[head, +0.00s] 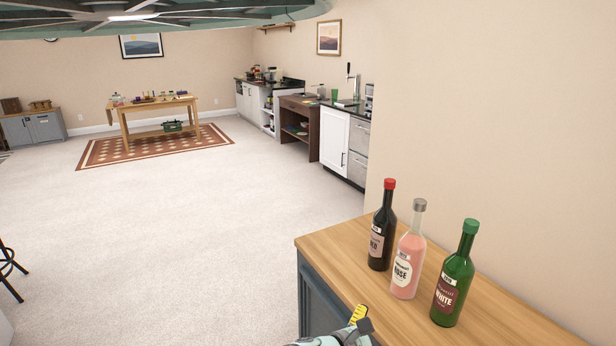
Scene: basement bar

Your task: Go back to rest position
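The end of my arm with part of my gripper (352,330) shows at the bottom edge of the head view, in front of the near left part of a wood-topped cabinet (335,250). Pale teal and dark grey parts are visible, with a small yellow piece with dark marks (358,314) at the tip. I cannot tell whether that piece is part of the gripper or something held. Most of the gripper is cut off by the frame, so its fingers cannot be made out.
On the cabinet stand a dark red-capped bottle (379,235), a pink bottle (407,265) and a green bottle (454,280), all upright. A wall is behind them. Open carpet (180,230) lies left. A stool (10,268) stands at the left edge, a wooden table (155,104) far back.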

